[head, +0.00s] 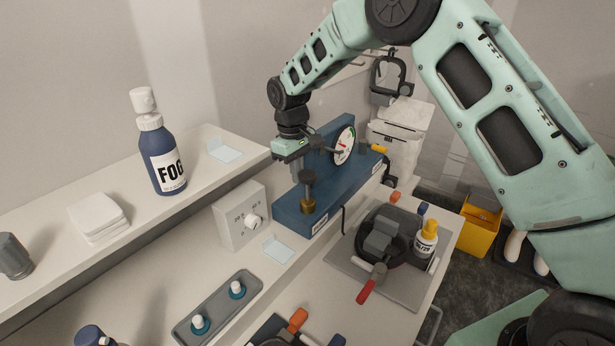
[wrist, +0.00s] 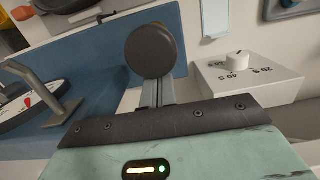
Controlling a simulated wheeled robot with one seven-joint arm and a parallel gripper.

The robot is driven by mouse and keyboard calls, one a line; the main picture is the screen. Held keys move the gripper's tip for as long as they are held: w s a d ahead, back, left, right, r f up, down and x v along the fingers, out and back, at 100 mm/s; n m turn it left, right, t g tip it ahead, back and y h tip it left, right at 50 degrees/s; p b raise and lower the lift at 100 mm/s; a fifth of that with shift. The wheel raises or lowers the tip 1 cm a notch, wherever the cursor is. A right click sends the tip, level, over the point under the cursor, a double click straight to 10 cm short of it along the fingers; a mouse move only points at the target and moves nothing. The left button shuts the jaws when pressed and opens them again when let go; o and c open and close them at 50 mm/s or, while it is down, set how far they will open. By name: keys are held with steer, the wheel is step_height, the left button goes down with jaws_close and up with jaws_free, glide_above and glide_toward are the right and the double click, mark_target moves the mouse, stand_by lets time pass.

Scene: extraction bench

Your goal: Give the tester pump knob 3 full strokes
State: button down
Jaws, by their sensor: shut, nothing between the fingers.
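The tester is a blue unit with a flat base (head: 290,207) and a round white dial (head: 345,146) on its upright panel. The dark pump knob (head: 308,176) stands upright on a brass collar (head: 308,206) at the base's near end. In the wrist view the knob (wrist: 152,50) is a dark round disc. My gripper (head: 297,178) points down right beside the knob, its fingers shut and empty. In the wrist view the shut fingers (wrist: 155,94) run up to the disc, which hides their tips. I cannot tell whether they touch it.
A white box with a dial (head: 239,216) stands left of the tester. A blue FOG bottle (head: 164,160) is on the raised shelf. A tray (head: 190,326) holds two small items.

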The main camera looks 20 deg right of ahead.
steer(key=shift+s+d+f+b, duration=0.35)
steer(key=shift+s+d+f, duration=0.15)
steer(key=shift+s+f, duration=0.25)
steer(key=r+p, duration=0.1)
steer(key=r, duration=0.1)
steer(key=r+p, duration=0.1)
steer(key=r, duration=0.1)
steer(key=r+p, duration=0.2)
steer(key=shift+w+d+r, duration=0.15)
steer(key=shift+w+d, duration=0.05)
steer(key=shift+d, duration=0.05)
steer(key=r, duration=0.1)
steer(key=s+r+p, duration=0.1)
steer(key=r+p, duration=0.1)
steer(key=r, duration=0.1)
steer(key=shift+s+d, duration=0.2)
steer(key=shift+d, duration=0.2)
steer(key=s+a+f+y+b, duration=0.1)
steer(key=s+a+f+b, duration=0.3)
steer(key=s+a+b, duration=0.55)
steer(key=s+f+b, duration=0.4)
steer(key=s+b, duration=0.1)
steer(key=s, duration=0.3)
steer(key=s+f+b, duration=0.4)
steer(key=s+b, duration=0.2)
steer(key=s, duration=0.3)
steer(key=shift+s+a+f+n+y, duration=0.3)
steer(key=shift+a+f+n, duration=0.1)
